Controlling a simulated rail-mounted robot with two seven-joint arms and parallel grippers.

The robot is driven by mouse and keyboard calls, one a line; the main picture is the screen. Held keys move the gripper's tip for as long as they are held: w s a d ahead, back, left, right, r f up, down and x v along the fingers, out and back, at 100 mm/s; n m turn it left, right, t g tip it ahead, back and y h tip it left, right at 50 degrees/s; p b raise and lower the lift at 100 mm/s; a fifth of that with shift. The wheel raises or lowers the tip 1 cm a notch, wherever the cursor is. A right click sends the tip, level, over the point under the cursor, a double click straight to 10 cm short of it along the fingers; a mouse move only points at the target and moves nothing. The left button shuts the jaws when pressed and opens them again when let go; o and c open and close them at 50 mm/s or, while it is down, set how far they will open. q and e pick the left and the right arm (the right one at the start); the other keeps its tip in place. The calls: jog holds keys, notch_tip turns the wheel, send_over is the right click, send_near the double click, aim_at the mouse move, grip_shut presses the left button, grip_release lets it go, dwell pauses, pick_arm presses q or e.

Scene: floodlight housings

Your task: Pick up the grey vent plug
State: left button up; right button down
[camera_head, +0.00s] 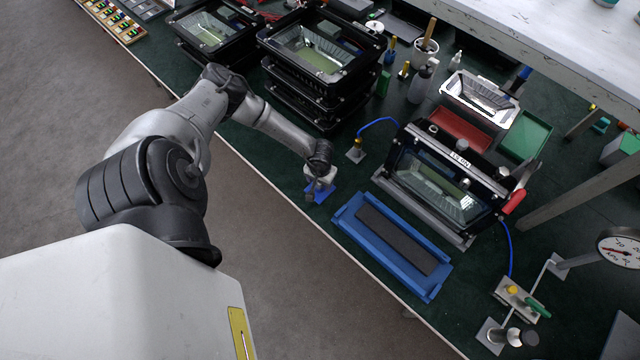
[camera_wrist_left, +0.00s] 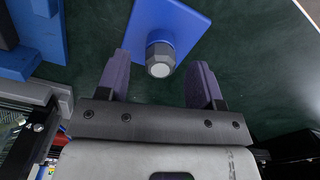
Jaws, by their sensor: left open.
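The grey vent plug (camera_wrist_left: 160,58) is a dark grey nut-like body with a pale round end, on a blue plate (camera_wrist_left: 190,28) in the left wrist view. The blue plate also shows in the head view (camera_head: 325,196), largely covered by my left gripper (camera_head: 317,186). My left gripper is open, its two purple-grey fingers apart in the left wrist view (camera_wrist_left: 161,78), with the plug appearing between and slightly beyond the fingertips. I see no contact with the plug. My right gripper is out of view.
A blue tray with a dark insert (camera_head: 395,242) lies right of the blue plate, before a clamped floodlight housing (camera_head: 435,185). Stacked housings (camera_head: 320,60) stand behind. The green table's front edge is close. A blue hose with fitting (camera_head: 356,152) lies just behind.

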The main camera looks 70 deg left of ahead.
pick_arm(q)
jog(key=shift+f, duration=0.15)
jog(key=shift+c, duration=0.4)
jog(key=c, duration=0.9)
jog(key=shift+c, duration=0.2)
notch_tip(320, 180, up, 4)
jog(key=shift+r, duration=0.2)
jog(key=w+d+r, duration=0.2)
jog(key=d+r, duration=0.1)
jog(key=d, duration=0.2)
jog(key=w+d+r+b, duration=0.1)
jog(key=w+d+r, duration=0.2)
jog(key=d, duration=0.2)
jog(key=shift+d+r, duration=0.3)
jog(key=shift+r, duration=0.05)
